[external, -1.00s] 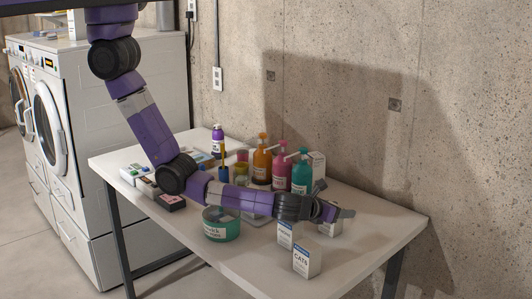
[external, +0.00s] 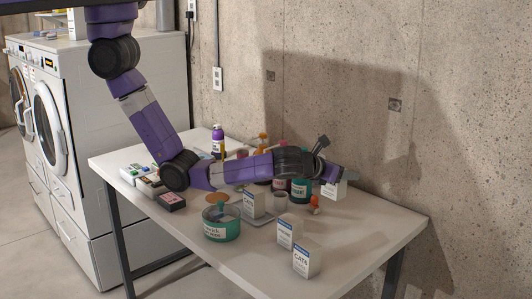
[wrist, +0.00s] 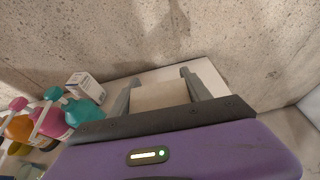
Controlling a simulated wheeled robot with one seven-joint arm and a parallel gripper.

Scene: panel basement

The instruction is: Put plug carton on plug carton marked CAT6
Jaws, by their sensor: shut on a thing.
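My gripper (external: 338,176) is shut on a small white plug carton (external: 333,190), seen below the jaws and partly hidden by them. It appears raised above the right part of the table. In the wrist view the carton's pale top (wrist: 160,96) sits between the two fingers. The plug carton marked CAT6 (external: 307,261) stands upright near the table's front edge, white with a blue band. It is apart from my gripper, in front of it and lower left in the external view.
Another blue-banded carton (external: 288,232) stands just behind-left of CAT6. Bottles (wrist: 80,110) and a white box (wrist: 85,88) are near the wall. The table's right end (external: 385,225) is clear.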

